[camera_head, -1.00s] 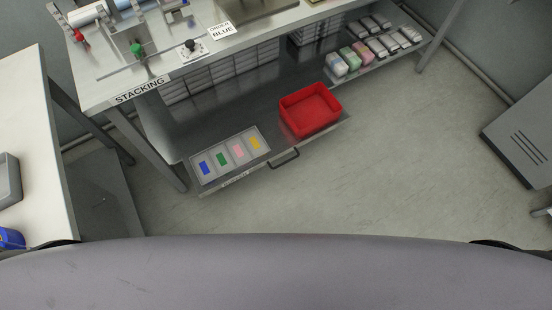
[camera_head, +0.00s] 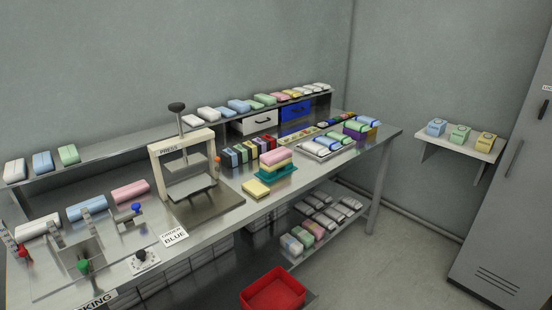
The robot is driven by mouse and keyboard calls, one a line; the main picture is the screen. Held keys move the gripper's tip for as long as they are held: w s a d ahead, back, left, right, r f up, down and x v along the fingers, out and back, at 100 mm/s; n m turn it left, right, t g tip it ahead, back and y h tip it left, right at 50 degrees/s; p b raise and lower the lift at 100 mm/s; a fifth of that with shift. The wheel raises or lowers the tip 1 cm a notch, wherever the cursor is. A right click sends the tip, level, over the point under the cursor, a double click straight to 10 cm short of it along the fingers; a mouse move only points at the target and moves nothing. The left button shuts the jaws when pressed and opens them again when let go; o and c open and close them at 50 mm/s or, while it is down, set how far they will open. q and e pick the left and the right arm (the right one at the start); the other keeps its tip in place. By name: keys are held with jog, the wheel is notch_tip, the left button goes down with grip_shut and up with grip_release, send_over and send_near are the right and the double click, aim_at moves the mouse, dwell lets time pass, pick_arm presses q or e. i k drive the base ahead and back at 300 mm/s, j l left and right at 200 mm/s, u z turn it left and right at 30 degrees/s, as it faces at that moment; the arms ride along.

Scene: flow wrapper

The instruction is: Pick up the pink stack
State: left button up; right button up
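A stack with a pink top layer (camera_head: 276,156) and a yellowish layer under it sits on a teal base (camera_head: 277,173) on the workbench, right of the press. It is the only stack with a pink top that I can make out on the bench. A separate pink roll or bar (camera_head: 130,191) lies at the left part of the bench, behind the stacking fixture. Neither of my grippers shows in the head view, so their state is hidden.
The press (camera_head: 187,175) stands left of the stack. A yellow block (camera_head: 256,188) lies in front of it, small coloured boxes (camera_head: 247,151) behind. A tray of rolls (camera_head: 328,146) is to the right. A red bin (camera_head: 272,292) is below; floor at right is clear.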

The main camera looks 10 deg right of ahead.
aim_at(270, 158)
jog(key=i+l+u, duration=0.15)
jog(key=u, duration=0.35)
jog(key=i+l+u, duration=0.1)
jog(key=l+u, duration=0.2)
jog(key=u, duration=0.2)
